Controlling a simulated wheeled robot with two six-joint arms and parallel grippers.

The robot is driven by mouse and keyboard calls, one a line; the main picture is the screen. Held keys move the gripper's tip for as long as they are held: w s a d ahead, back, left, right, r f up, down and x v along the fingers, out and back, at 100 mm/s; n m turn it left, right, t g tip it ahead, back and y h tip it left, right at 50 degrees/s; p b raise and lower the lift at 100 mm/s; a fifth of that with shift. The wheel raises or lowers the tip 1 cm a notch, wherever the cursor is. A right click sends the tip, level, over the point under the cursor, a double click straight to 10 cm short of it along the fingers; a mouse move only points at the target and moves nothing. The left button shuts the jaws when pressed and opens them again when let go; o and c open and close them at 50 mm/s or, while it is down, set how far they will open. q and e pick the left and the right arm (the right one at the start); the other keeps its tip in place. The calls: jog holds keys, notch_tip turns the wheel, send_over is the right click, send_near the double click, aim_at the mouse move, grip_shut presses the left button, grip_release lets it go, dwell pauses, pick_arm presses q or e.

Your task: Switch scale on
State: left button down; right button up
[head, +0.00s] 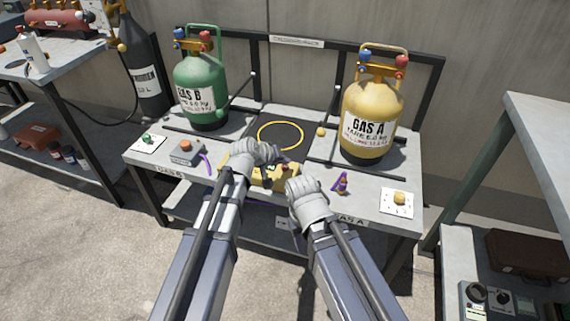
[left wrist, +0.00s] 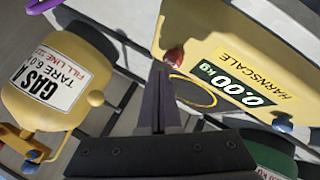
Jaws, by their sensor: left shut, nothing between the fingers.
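The yellow scale (head: 262,183) sits at the front middle of the bench, partly hidden by my arms. In the left wrist view the scale (left wrist: 190,30) is close, with a display (left wrist: 236,84) that reads 0.00 kg. A red button (left wrist: 173,57) and a blue button (left wrist: 282,124) stand on the scale's edges. My left gripper (left wrist: 160,72) is shut and empty, its tips right at the red button; I cannot tell if they touch. In the head view my left gripper (head: 276,160) is over the scale. My right gripper (head: 296,176) is by its right end, its fingers unclear.
A green GAS B cylinder (head: 201,88) stands at the back left and a yellow GAS A cylinder (head: 371,112) at the right. A yellow ring (head: 259,131) marks a dark pad between them. A grey box with an orange button (head: 185,148) is at left.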

aim_at(283, 168)
pick_arm(q)
jog(key=shift+r, duration=0.25)
notch_tip(283, 168, up, 5)
jog(key=p, duration=0.5)
dwell(0.3)
dwell(0.5)
